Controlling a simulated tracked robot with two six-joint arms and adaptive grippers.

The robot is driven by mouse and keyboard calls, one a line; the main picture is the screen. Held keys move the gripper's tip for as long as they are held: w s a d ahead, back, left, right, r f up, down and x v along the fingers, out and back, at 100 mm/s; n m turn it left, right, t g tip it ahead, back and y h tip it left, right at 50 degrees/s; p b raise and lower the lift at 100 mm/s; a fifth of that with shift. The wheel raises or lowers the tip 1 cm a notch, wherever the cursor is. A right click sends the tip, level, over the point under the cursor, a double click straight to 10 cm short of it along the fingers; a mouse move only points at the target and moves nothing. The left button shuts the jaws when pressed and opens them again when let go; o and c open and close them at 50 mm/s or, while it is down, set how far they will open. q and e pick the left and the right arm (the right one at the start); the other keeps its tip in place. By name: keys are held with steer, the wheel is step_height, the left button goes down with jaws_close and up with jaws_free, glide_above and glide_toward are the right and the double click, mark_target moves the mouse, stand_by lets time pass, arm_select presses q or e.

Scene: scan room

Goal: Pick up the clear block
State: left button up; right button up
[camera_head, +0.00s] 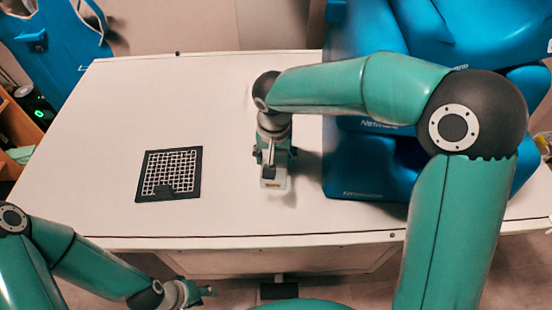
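A small pale, see-through-looking block (273,184) with a yellowish mark on it is near the middle of the white table. My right gripper (272,172) points down right at this block and overlaps it in the view. Its fingers are partly hidden by the gripper body, so I cannot tell whether they are closed on the block or just around it. I also cannot tell whether the block rests on the table. My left gripper (208,292) is low in front of the table's front edge, away from the block. Its finger opening is too small to read.
A black-framed plate with a white grid (193,158) lies left of the block. A small dark piece (164,192) is at its lower edge. A large blue machine (360,170) stands at the table's right. The white table's left and back parts (150,95) are clear.

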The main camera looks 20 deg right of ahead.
steer(key=c, duration=0.9)
steer(key=shift+r, duration=0.1)
